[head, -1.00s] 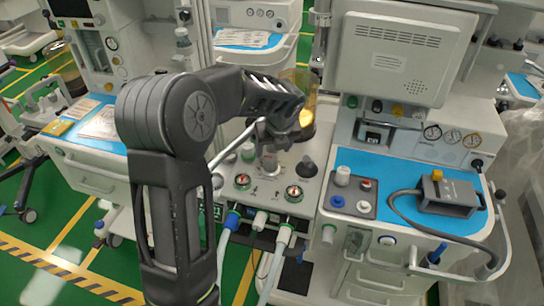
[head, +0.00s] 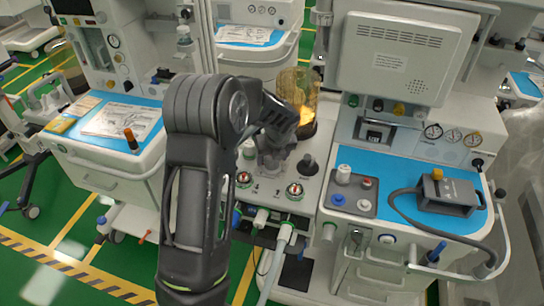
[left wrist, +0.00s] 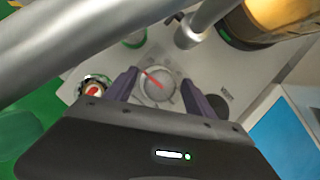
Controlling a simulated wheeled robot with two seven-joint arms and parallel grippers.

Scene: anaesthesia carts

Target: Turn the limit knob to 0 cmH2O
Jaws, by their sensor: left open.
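The limit knob (left wrist: 158,85) is a round grey knob with a red pointer line, seen in the left wrist view. The red line slants from upper left toward the knob's middle. My left gripper (left wrist: 157,90) is open, with one dark finger on each side of the knob. Small gaps seem to show between the fingers and the knob, but contact is hard to judge. In the head view, my left gripper (head: 270,162) is over the absorber panel and hides the knob. My right gripper is in neither view.
A dark knob (head: 307,166) stands right of my gripper. Two round gauges (head: 243,180) (head: 294,190) are at the panel's front. An amber canister (head: 297,95) stands behind. A silver pole (left wrist: 85,40) crosses the left wrist view. Hoses (head: 275,255) hang in front.

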